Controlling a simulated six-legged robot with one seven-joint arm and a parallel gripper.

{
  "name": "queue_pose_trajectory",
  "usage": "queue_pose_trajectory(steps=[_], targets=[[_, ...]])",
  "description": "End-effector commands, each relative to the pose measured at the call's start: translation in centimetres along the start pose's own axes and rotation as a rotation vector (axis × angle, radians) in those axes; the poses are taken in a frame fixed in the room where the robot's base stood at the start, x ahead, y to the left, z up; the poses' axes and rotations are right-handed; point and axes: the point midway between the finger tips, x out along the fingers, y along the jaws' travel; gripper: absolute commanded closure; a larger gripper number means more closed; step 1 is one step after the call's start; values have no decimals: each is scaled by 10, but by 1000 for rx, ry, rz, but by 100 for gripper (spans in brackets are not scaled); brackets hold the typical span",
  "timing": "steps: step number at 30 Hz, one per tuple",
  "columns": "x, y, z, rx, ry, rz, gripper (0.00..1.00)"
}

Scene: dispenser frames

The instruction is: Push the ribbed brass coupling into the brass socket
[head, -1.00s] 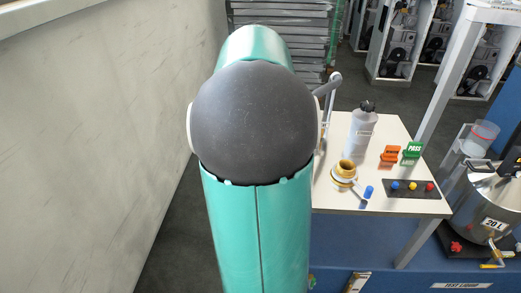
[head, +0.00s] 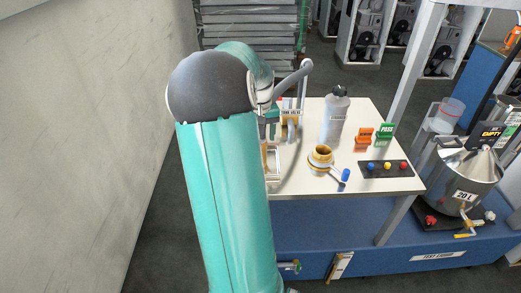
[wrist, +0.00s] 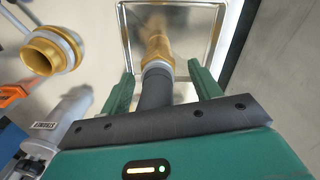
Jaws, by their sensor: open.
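The ribbed brass coupling (wrist: 158,52) shows in the wrist view on the end of a dark grey hose (wrist: 155,88). Its far end points toward a shiny metal tray (wrist: 128,30); I cannot tell whether they touch. My gripper (wrist: 162,82) is open, with one green finger on each side of the hose and a gap beside each. The brass socket (head: 320,157) stands mouth up on the table, right of my gripper in the head view. It also shows in the wrist view (wrist: 45,50) at upper left, with a grey ring around it. In the head view my arm partly hides the tray.
A grey bottle (head: 334,115), orange sign (head: 364,137) and green PASS sign (head: 386,131) stand behind the socket. A blue-tipped lever (head: 344,176) lies beside it. A button panel (head: 386,169) is at right. A grey stand (head: 303,85) rises near my gripper.

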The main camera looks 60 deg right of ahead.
Motion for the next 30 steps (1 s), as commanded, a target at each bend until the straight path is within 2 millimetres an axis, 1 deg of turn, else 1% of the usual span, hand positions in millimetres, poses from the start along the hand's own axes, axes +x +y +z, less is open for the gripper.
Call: queue_pose_trajectory(steps=[6,9,17,18,20,21,26,27,30], targets=[[34,2,2,0,-4,-1,37],[43,2,2,0,-2,0,37],[46,2,2,0,0,0,37],[46,2,2,0,0,0,45],[46,2,2,0,0,0,57],[46,2,2,0,0,0,65],[46,2,2,0,0,0,96],[46,2,2,0,0,0,100],[45,2,1,0,2,0,100]])
